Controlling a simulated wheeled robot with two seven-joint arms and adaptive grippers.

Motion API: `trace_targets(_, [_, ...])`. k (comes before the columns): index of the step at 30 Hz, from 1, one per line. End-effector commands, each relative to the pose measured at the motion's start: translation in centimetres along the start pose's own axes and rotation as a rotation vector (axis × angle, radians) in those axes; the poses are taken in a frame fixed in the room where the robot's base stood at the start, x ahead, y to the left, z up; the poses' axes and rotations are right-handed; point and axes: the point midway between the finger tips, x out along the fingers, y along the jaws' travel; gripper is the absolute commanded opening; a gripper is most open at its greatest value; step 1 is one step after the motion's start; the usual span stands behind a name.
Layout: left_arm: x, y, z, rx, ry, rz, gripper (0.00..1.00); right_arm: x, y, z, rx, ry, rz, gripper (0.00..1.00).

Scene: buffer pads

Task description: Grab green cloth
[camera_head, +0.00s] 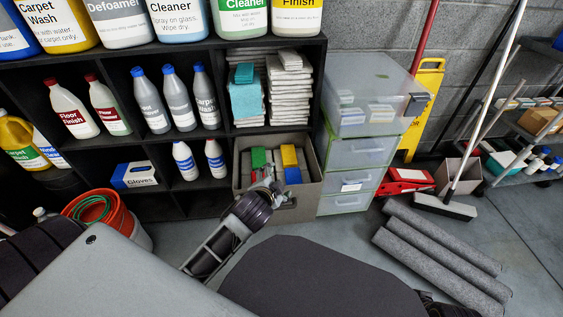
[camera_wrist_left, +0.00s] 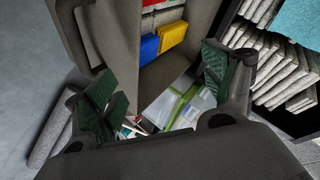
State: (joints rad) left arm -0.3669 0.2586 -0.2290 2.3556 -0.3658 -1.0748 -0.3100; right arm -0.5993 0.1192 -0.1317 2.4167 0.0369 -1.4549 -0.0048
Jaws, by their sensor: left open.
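The green cloth (camera_head: 258,157) stands in the left part of a grey bin (camera_head: 310,180) at floor level, beside the yellow cloth (camera_head: 289,155). My left gripper (camera_head: 275,190) is at the front of the bin, lower right of the green cloth in the head view and apart from it. In the left wrist view the left gripper (camera_wrist_left: 158,85) is open and empty, its two dark green finger pads well apart. The yellow cloth (camera_wrist_left: 172,36) and a blue cloth (camera_wrist_left: 149,48) show beyond the fingers. I cannot make out the green cloth clearly there. My right gripper is not seen.
A black shelf (camera_head: 215,45) with bottles stands behind, with white pads (camera_head: 290,85) above the bin. Clear drawers (camera_head: 362,153) stand close right of the bin. Grey rolls (camera_head: 440,255) lie on the floor at right. An orange bucket (camera_head: 100,215) is at left.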

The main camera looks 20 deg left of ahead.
Motion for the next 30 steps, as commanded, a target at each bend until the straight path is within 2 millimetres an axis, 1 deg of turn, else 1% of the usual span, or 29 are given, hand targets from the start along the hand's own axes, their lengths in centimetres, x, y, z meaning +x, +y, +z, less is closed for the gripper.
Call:
trace_targets(1, [0.2,-1.2,-1.5,0.063,0.048,-0.051,0.83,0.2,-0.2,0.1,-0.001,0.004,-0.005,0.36])
trace_targets(3, [0.3,-2.8,-3.5,0.154,0.111,-0.125,0.83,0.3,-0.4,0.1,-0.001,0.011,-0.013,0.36])
trace_targets(7, [0.0,-5.2,-7.4,0.327,0.220,-0.260,0.83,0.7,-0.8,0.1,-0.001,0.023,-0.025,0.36])
trace_targets(12, [-1.0,-7.4,-12.3,0.558,0.349,-0.435,0.83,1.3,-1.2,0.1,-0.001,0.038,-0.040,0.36])
trace_targets(14, [-1.5,-7.9,-13.9,0.642,0.390,-0.497,0.83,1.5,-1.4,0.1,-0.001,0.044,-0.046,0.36])
trace_targets(18, [-2.9,-8.5,-17.6,0.843,0.482,-0.643,0.83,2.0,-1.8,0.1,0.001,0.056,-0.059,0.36])
trace_targets(22, [-4.3,-8.3,-20.7,1.034,0.559,-0.780,0.83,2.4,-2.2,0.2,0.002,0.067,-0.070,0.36])
trace_targets(26, [-5.7,-7.6,-23.4,1.231,0.631,-0.916,0.83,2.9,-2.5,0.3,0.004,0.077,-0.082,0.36])
trace_targets(30, [-7.0,-6.1,-25.6,1.447,0.701,-1.060,0.83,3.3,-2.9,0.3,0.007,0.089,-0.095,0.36])
